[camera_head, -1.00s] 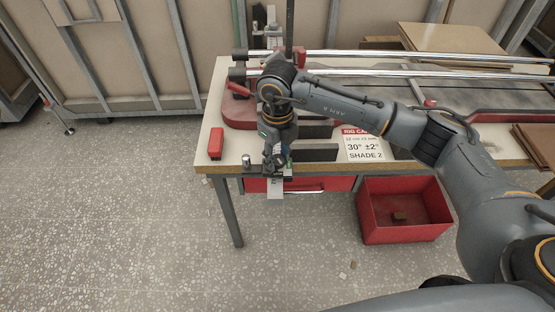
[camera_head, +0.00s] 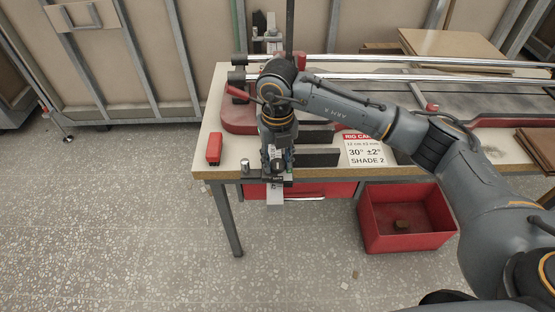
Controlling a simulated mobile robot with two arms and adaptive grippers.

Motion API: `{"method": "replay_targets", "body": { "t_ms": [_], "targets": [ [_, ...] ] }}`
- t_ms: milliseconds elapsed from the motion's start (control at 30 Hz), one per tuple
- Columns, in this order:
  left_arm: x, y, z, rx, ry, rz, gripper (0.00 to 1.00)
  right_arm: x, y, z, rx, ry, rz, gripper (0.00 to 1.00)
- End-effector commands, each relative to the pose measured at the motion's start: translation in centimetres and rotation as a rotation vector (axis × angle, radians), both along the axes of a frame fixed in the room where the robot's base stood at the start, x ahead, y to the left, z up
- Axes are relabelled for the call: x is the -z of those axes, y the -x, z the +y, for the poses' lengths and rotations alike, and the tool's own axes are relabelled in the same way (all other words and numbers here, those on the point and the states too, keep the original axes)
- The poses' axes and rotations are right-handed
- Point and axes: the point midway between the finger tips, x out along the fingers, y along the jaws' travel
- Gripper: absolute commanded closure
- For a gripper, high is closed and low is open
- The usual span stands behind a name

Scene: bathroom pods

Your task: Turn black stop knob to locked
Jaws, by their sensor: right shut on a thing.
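My right gripper (camera_head: 277,166) points down at the front edge of the workbench, near a metal scale strip (camera_head: 275,197) that sticks out past the edge. The gripper is shut on a small dark thing, likely the black stop knob (camera_head: 278,167). The fingers and wrist cover most of it, so I cannot tell how far the knob is turned. My left gripper is not in view.
The workbench (camera_head: 222,168) carries a red block (camera_head: 214,149), a small metal cylinder (camera_head: 245,165), chrome rails (camera_head: 400,61) and a card (camera_head: 364,149) reading 30° ±2°. A red bin (camera_head: 408,243) stands on the floor below. Wooden panels (camera_head: 455,47) lie at the back right.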

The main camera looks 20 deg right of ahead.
Motion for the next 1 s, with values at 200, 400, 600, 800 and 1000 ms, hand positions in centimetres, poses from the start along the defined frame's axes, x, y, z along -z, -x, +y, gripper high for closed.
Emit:
{"method": "replay_targets", "body": {
  "t_ms": [200,400,600,800,1000],
  "targets": [
    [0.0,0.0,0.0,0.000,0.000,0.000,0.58,0.0,0.0,0.0,0.004,0.000,-0.001,0.95],
    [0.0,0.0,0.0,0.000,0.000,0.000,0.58,0.0,0.0,0.0,0.004,-0.001,-0.001,0.46],
    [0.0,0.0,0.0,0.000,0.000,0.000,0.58,0.0,0.0,0.0,0.003,0.000,-0.001,0.41],
    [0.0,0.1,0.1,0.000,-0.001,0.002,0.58,-0.5,-0.1,0.0,0.002,-0.001,-0.002,0.41],
    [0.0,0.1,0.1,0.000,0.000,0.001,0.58,-3.7,-0.2,0.0,0.003,-0.002,-0.007,0.41]
  ]
}}
